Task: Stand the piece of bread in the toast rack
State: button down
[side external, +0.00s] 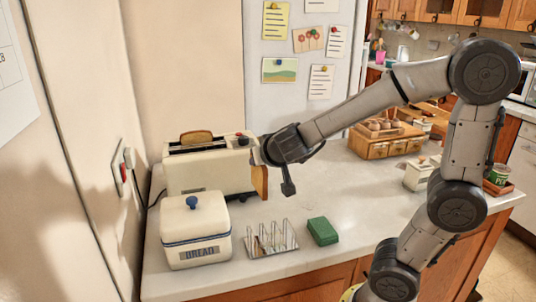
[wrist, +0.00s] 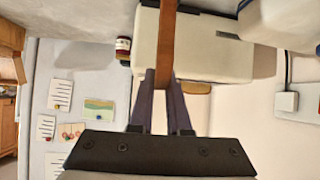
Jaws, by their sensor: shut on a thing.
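My gripper (side external: 264,160) is shut on a slice of bread (side external: 260,181), which hangs upright in the air at the right end of the toaster (side external: 211,176). In the wrist view the slice (wrist: 166,45) shows edge-on as a brown strip between the fingers (wrist: 163,80). The metal toast rack (side external: 272,240) stands on the counter in front, below and apart from the slice. Several wire dividers show in it; I cannot tell whether its slots hold anything. A second slice (side external: 196,136) sticks up from the toaster slot.
A white bread bin (side external: 195,236) stands left of the rack and a green block (side external: 322,231) right of it. A wooden egg box (side external: 386,140) and a small white pot (side external: 419,175) are farther right. The counter's middle (side external: 350,195) is clear. A wall stands at left.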

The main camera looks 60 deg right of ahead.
jog(key=s+a+f+m, duration=0.1)
jog(key=s+a+f, duration=0.1)
jog(key=s+a, duration=0.5)
jog(key=shift+g+h, duration=0.3)
jog(key=shift+h, duration=0.1)
jog(key=shift+w+a+f, duration=0.3)
jog(key=shift+w+f, duration=0.1)
jog(key=shift+f, duration=0.75)
jog(key=shift+w+a+f, duration=0.25)
jog(key=shift+w+f, duration=0.15)
jog(key=shift+f, duration=0.8)
jog(key=shift+w+a+f, duration=0.3)
jog(key=shift+w+f, duration=0.1)
jog(key=shift+f, duration=0.75)
jog(key=c, duration=0.8)
grip_release()
jog(key=shift+a, duration=0.1)
